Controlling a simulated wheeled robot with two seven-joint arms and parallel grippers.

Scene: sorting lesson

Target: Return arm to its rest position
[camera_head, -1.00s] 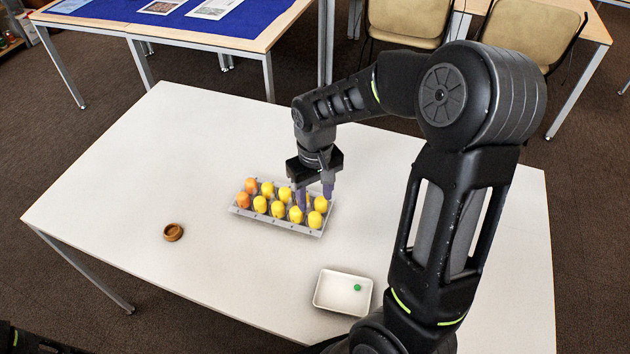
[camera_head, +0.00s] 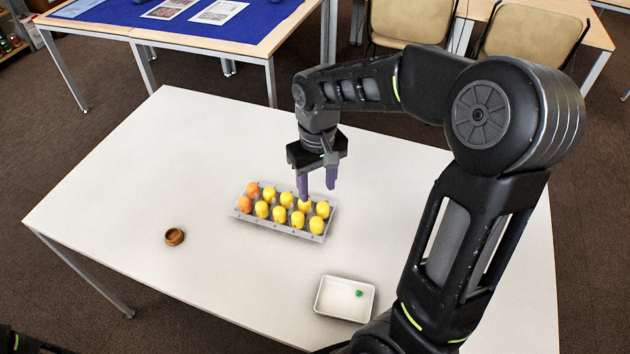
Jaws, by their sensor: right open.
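My right arm reaches in from the right over the white table (camera_head: 150,160). My right gripper (camera_head: 317,190) is open, its two purple fingers pointing down, empty, just above the back right part of a grey tray (camera_head: 239,214). The tray holds two rows of egg-like pieces: two orange ones (camera_head: 245,204) at the left end and several yellow ones (camera_head: 298,219) along the rest. One back-row yellow piece (camera_head: 305,205) is partly behind a fingertip. My left gripper is not in view; only a dark bit of me shows at the lower left corner.
A white dish (camera_head: 340,311) with a small green piece (camera_head: 359,294) lies at the front, close to my right arm. A small brown bowl (camera_head: 174,236) stands left of the tray. The table's left and back are clear. A blue-topped table (camera_head: 260,22) and chairs (camera_head: 412,22) stand behind.

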